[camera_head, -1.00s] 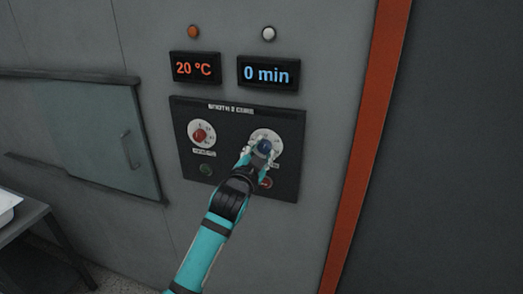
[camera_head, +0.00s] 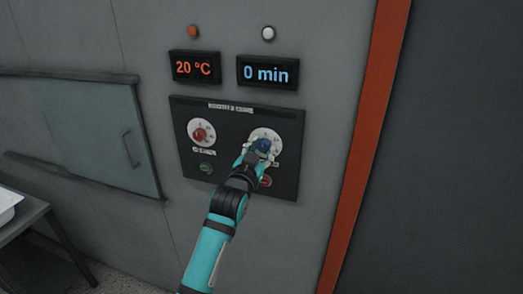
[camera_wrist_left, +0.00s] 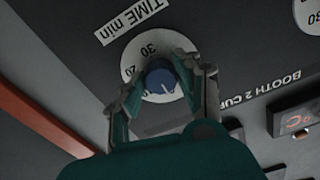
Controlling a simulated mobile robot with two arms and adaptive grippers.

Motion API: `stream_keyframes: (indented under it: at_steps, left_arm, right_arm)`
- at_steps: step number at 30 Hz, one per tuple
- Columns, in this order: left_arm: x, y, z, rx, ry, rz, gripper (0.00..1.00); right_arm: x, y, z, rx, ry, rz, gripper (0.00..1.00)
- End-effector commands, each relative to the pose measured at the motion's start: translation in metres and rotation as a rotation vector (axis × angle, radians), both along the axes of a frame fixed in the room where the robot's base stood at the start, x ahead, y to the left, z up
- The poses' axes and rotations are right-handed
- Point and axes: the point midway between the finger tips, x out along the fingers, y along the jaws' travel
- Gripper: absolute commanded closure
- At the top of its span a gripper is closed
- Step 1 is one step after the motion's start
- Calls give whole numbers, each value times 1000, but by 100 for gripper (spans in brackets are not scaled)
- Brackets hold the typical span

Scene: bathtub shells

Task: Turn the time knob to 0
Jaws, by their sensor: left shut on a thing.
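The blue time knob (camera_head: 264,145) sits on a white dial on the dark control panel (camera_head: 286,185). My left gripper (camera_head: 257,150) is shut on the knob, one finger on each side. In the left wrist view the knob (camera_wrist_left: 160,77) shows between the fingertips of the gripper (camera_wrist_left: 161,80), with the "TIME min" label (camera_wrist_left: 131,21) by the dial. The white pointer mark on the knob is visible there, but the number it faces is hidden by the gripper. The time display (camera_head: 266,73) reads 0 min. My right gripper is not in view.
The red temperature knob (camera_head: 200,134) is to the left, under a display (camera_head: 195,68) reading 20 °C. A green button (camera_head: 206,168) and a red button (camera_head: 265,182) sit below the knobs. A grey table (camera_head: 30,220) stands at the left.

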Motion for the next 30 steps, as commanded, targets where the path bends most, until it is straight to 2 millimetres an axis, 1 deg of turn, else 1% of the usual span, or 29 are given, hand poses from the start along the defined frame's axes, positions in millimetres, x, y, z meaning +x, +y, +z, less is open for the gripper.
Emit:
stream_keyframes:
  at_steps: [1, 5, 6, 11, 19, 22, 26, 30]
  left_arm:
    - [0, 0, -3, 0, 7, -1, 98]
    - [0, 0, -3, 0, 7, -1, 98]
    - [0, 0, -3, 0, 7, -1, 64]
    - [0, 0, -2, 0, 4, 0, 43]
    - [-1, 0, -1, 0, 1, 0, 43]
    - [-5, 2, -1, 0, 1, 0, 43]
    - [-22, 8, -2, 1, 2, 0, 43]
    - [-50, 17, -2, 1, 2, 0, 43]
  right_arm:
    - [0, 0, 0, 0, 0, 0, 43]
    - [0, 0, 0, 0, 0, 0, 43]
    - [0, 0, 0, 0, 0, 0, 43]
    - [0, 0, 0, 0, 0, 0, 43]
    - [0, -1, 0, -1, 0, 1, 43]
    - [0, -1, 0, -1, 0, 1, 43]
    - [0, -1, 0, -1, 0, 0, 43]
    - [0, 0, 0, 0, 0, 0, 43]
